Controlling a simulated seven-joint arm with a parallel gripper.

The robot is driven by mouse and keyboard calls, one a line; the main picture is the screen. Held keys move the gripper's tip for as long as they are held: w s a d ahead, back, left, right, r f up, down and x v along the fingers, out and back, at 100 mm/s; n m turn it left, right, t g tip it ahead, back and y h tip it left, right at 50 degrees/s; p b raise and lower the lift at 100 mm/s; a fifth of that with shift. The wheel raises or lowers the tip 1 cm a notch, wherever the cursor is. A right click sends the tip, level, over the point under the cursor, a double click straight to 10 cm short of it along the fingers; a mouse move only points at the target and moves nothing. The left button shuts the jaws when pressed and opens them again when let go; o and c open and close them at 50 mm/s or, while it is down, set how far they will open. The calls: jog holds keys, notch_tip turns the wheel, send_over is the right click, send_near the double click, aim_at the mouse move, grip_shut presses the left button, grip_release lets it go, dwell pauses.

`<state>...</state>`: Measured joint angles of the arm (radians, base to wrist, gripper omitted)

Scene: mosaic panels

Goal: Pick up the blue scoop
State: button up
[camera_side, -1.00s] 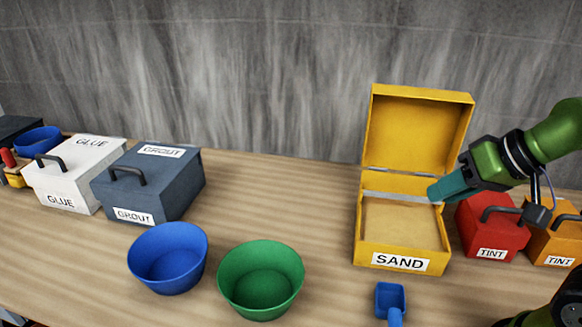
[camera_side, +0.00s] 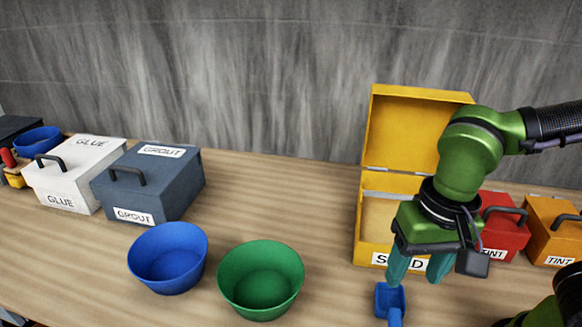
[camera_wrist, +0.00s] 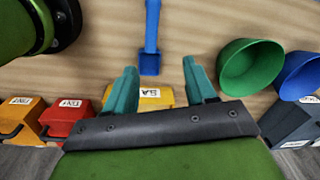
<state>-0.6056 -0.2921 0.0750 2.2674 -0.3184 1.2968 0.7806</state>
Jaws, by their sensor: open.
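The blue scoop (camera_side: 391,300) lies on the table in front of the yellow SAND box, its handle running toward the near edge in the side view. In the wrist view the scoop (camera_wrist: 151,62) shows between and beyond my fingertips, its handle pointing to the top. My gripper (camera_side: 418,275) is open, its teal fingers pointing down just above and behind the scoop's head. In the wrist view the two fingers of my gripper (camera_wrist: 160,68) are apart with nothing between them. Whether a finger touches the scoop is unclear.
The yellow SAND box (camera_side: 366,245) stands open behind my gripper, lid up. A red TINT box (camera_side: 510,225) and an orange TINT box (camera_side: 545,230) are to the right. A green bowl (camera_side: 261,280) and a blue bowl (camera_side: 167,258) stand left. A GROUT box (camera_side: 185,190) is farther left.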

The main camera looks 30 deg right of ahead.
jog(key=f+m, duration=0.1)
jog(key=f, duration=0.4)
jog(key=f+m, duration=0.1)
jog(key=f, duration=0.5)
jog(key=f+m, duration=0.1)
jog(key=f, duration=0.4)
jog(key=shift+s+d+f+h, duration=0.2)
jog(key=shift+d+f+h, duration=0.05)
jog(key=shift+f+h, duration=0.05)
grip_shut()
jog(key=shift+r, duration=0.1)
notch_tip(320, 180, up, 10)
jog(key=shift+f, duration=0.1)
